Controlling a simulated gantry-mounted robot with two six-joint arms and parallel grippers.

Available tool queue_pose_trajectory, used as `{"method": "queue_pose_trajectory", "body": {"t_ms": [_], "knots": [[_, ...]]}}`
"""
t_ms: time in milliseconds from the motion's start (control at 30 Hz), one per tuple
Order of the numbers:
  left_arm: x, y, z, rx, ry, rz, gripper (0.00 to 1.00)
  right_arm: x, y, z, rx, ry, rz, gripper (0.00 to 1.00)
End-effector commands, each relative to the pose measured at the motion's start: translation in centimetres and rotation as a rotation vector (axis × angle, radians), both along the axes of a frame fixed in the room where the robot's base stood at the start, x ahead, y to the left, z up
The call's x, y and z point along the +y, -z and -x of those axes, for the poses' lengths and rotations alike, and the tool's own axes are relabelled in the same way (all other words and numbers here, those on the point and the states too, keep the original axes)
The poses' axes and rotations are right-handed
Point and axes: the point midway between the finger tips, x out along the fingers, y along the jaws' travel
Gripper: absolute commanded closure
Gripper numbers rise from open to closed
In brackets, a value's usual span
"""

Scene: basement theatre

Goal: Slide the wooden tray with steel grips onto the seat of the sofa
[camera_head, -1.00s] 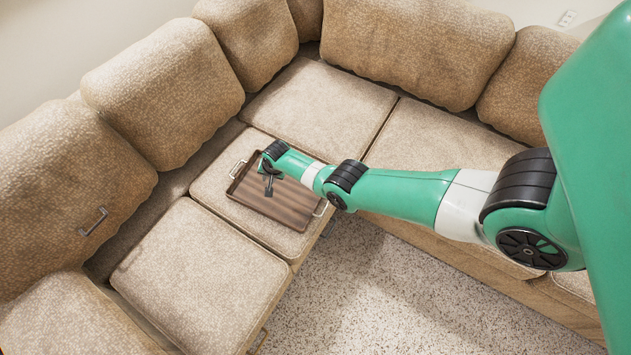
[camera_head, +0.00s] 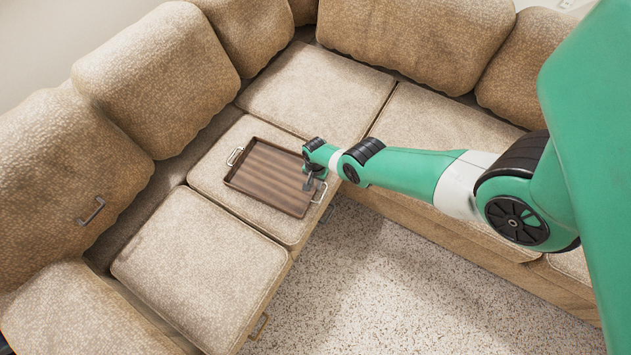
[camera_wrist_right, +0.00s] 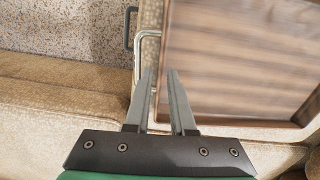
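The wooden tray (camera_head: 265,174) is dark brown with a raised rim and a steel grip at each end. It lies flat on a beige sofa seat cushion (camera_head: 209,167), its right-hand grip (camera_head: 320,193) near the cushion's front edge. My right gripper (camera_head: 311,184) is at the tray's right end, beside that grip. In the right wrist view my right gripper (camera_wrist_right: 160,72) has its fingers apart, with the tray's edge (camera_wrist_right: 163,50) showing between and beyond them and the steel grip (camera_wrist_right: 138,55) to the left. Contact cannot be told. My left gripper is not in view.
The beige corner sofa has thick back cushions (camera_head: 160,80) behind the seats. Empty seat cushions lie at the near left (camera_head: 200,265) and beyond the tray (camera_head: 315,88). The speckled floor (camera_head: 370,285) in front is clear.

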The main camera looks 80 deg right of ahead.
Motion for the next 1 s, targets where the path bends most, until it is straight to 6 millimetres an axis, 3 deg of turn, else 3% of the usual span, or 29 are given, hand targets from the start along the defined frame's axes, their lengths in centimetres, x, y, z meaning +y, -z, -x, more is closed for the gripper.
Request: {"method": "queue_pose_trajectory", "body": {"t_ms": [33,233,567,700,1000], "knots": [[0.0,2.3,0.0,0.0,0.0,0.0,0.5,0.0,2.3,0.0,0.0,0.0,0.0,0.78],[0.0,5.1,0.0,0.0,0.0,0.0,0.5,0.0,5.1,0.0,-0.001,0.0,0.0,0.78],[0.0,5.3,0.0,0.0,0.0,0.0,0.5,0.0,5.3,0.0,-0.001,0.0,0.0,0.78],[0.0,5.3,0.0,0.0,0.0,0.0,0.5,0.0,5.3,0.0,0.0,0.0,0.0,0.99],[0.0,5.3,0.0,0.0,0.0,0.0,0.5,0.0,5.3,0.0,0.0,0.0,0.0,1.0]]}}
